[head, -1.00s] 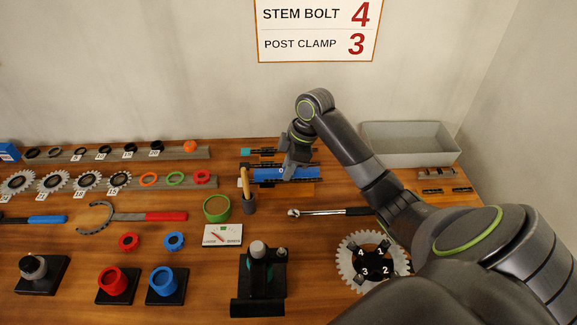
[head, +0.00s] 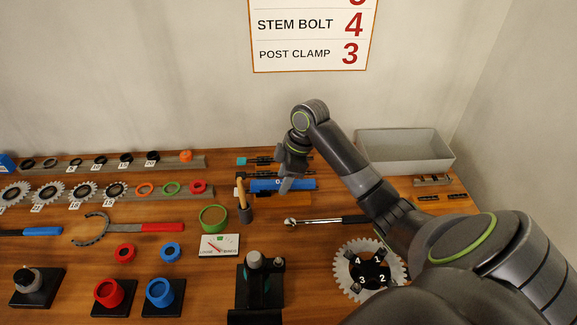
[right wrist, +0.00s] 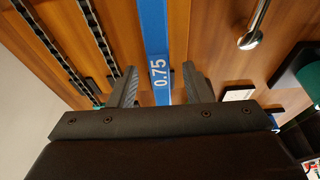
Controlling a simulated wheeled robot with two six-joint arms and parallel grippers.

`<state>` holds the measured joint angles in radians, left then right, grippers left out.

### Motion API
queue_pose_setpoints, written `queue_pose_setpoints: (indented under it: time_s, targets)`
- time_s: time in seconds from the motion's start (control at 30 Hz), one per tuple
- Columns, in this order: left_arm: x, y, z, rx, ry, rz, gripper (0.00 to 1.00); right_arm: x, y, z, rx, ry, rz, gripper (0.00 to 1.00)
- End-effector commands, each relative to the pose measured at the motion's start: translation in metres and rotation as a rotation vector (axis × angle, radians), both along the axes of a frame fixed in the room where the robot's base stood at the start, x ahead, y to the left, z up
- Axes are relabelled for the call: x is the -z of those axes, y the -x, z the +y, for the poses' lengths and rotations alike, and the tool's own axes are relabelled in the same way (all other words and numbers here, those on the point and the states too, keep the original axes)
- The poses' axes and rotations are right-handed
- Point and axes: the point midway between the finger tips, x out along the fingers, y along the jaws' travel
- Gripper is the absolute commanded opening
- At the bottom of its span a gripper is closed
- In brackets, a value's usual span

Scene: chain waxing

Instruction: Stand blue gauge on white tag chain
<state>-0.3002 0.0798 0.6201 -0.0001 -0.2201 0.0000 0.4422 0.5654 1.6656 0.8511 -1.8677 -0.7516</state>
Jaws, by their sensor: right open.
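The blue gauge (head: 270,185) lies flat at the back middle of the table in the head view. In the right wrist view the gauge (right wrist: 155,30) shows a "0.75" mark and runs between the fingers. My right gripper (head: 286,186) is over the gauge; in the wrist view its jaws (right wrist: 158,88) are open, one on each side, with gaps. Dark chain strands (right wrist: 60,55) lie left of the gauge in the wrist view. In the head view a chain with a teal tag (head: 241,161) lies behind it. My left gripper is out of view.
A grey bin (head: 405,165) stands at the back right. A green cup (head: 213,218) stands further left.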

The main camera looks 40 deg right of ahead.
Motion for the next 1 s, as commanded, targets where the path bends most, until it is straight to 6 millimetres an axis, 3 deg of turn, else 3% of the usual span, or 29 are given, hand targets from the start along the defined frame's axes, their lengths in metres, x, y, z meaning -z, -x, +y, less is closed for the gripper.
queue_pose_setpoints:
  time_s: [0.17,0.57,0.6,0.7,1.0]
  targets:
    - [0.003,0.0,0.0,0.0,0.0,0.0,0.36,-0.021,0.002,-0.007,0.0,0.004,-0.005,0.45]
    - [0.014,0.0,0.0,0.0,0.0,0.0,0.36,-0.113,0.017,-0.031,-0.001,0.006,-0.006,0.45]
    - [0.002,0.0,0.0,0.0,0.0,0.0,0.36,-0.127,0.019,-0.033,0.001,0.005,-0.003,0.45]
    - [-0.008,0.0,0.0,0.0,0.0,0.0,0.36,-0.145,0.022,-0.038,0.001,0.004,-0.001,0.45]
    - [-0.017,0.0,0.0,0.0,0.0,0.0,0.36,-0.165,0.026,-0.043,-0.001,0.0,0.0,0.45]
